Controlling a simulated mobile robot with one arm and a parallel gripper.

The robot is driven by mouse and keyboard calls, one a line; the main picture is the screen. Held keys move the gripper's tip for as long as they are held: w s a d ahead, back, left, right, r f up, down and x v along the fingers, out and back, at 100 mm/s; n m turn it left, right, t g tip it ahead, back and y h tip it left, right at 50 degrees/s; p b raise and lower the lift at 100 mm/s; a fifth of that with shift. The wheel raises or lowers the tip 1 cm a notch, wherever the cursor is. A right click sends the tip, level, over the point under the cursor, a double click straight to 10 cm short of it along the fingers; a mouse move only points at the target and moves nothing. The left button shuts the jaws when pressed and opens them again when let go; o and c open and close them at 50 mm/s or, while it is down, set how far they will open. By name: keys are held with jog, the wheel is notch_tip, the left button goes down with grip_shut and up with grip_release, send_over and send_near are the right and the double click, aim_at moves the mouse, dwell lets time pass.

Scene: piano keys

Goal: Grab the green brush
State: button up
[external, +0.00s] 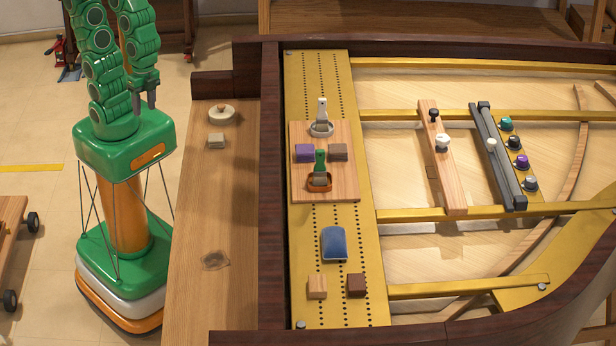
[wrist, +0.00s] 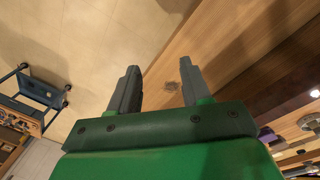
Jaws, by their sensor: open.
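The green brush (external: 320,164) has a green handle and an orange-brown lower part around a dark centre. In the external view it rests at the front of a light wooden board (external: 345,189) on the gold perforated strip. My gripper (external: 145,97) is up by my green arm at the left, well apart from the brush. In the wrist view my gripper (wrist: 160,88) has two grey fingers spread wide with nothing between them. The wrist view shows floor and the wooden ledge beyond the fingers; I do not make out the brush there.
A white-handled brush (external: 321,118), a purple block (external: 305,152) and a brown block (external: 338,152) share the board. A blue rounded piece (external: 335,243) lies in front. A dark raised rim (external: 271,200) stands between the wooden ledge (external: 199,270) and the strip.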

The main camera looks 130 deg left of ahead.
jog(key=w+d+n+t, duration=0.25)
jog(key=w+t, duration=0.55)
jog(key=w, duration=2.5)
jog(key=n+t+y, duration=0.2)
jog(key=n+y, duration=0.5)
jog(key=y, duration=0.4)
send_near(320, 167)
jog(key=w+a, duration=0.3)
jog(key=shift+s+a+r+x, duration=0.1)
jog(key=shift+x, duration=1.1)
jog(key=shift+s+a+r+x, duration=0.1)
jog(key=shift+a+x, duration=0.05)
jog(key=shift+x, duration=1)
jog(key=shift+a+r+x, duration=0.1)
jog(key=shift+x, duration=1.1)
grip_shut()
